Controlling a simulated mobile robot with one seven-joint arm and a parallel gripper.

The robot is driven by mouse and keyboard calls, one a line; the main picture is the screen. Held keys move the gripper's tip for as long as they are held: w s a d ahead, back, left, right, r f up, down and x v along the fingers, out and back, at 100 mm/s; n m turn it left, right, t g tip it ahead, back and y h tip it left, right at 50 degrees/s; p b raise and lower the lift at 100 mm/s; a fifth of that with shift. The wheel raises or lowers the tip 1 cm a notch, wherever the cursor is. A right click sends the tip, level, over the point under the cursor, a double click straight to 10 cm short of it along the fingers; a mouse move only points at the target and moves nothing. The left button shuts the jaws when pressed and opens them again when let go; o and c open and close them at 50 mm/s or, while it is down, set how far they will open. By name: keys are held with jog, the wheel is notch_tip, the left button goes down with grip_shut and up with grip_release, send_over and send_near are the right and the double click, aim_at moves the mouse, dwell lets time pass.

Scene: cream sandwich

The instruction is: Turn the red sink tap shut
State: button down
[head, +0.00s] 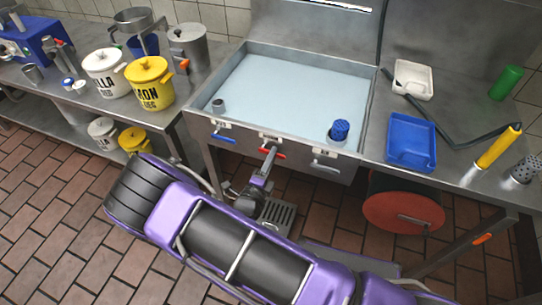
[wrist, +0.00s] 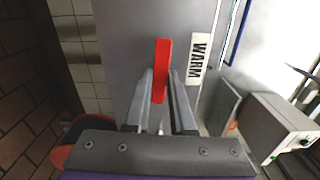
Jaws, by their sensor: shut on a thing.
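The red sink tap (head: 279,155) is a lever on the front panel of the steel sink (head: 290,147). In the wrist view the red tap (wrist: 162,62) stands upright in the picture, beside a white label reading WARM (wrist: 198,60). My gripper (head: 268,162) reaches the panel from below. In the wrist view my gripper (wrist: 161,84) has one finger on each side of the red lever and is shut on it. The lever's lower part is partly hidden between the fingers. Whether water runs cannot be seen.
A blue tap (head: 222,138) sits left of the red one and a grey tap (head: 326,168) right of it. A blue cup (head: 339,131) stands in the basin. A red round lid (head: 403,213) is below the counter, right of my arm.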

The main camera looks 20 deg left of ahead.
jog(key=shift+r+n, duration=0.15)
jog(key=shift+n, duration=0.35)
jog(key=c, duration=0.8)
grip_release()
jog(key=shift+o, duration=0.2)
jog(key=s+a, duration=0.1)
jog(key=s, duration=1.6)
jog(key=shift+s+a, duration=0.15)
jog(key=shift+s, duration=0.05)
